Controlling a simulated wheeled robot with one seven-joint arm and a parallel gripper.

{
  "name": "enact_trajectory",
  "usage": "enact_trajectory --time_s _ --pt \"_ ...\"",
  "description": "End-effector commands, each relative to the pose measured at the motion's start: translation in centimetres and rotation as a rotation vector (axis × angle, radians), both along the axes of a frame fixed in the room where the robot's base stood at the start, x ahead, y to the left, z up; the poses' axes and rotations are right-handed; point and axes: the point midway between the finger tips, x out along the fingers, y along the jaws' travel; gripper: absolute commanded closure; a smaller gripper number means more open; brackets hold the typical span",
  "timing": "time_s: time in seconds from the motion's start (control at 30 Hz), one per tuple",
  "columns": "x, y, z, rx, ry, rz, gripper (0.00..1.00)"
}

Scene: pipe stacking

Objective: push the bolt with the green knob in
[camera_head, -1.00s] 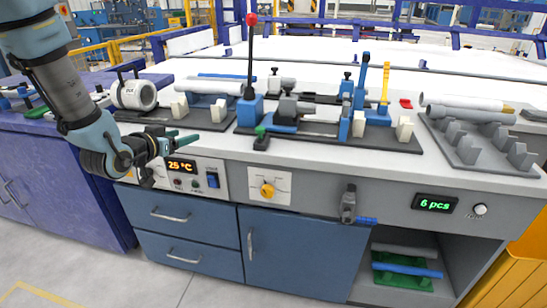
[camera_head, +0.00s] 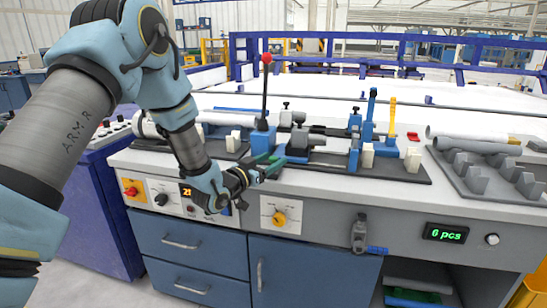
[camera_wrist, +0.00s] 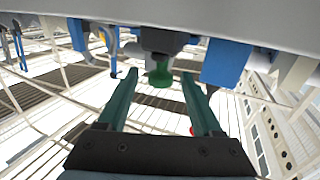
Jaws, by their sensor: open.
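The green knob (camera_wrist: 161,76) shows in the wrist view on a dark bolt block (camera_wrist: 163,42), at the height of the fingertips. My gripper (camera_wrist: 160,73) is open, with one dark green finger to each side of the knob in that view. I cannot tell whether either finger touches it. In the head view my gripper (camera_head: 273,166) is at the front edge of the bench, before the blue block (camera_head: 262,140) of the red-topped lever (camera_head: 265,90). There the fingers and the knob overlap and are hard to tell apart.
A fixture with blue handles (camera_head: 369,115) and a yellow lever (camera_head: 392,115) stands right of my gripper. A grey pipe rack (camera_head: 490,180) is at the far right.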

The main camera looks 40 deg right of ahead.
Motion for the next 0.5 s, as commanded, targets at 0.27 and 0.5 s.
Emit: enact_trajectory --time_s 0.27,0.5 --pt "0.20 -1.20 0.01 0.000 0.000 0.000 0.33" --pt "0.20 -1.16 0.00 0.000 0.000 0.000 0.41"
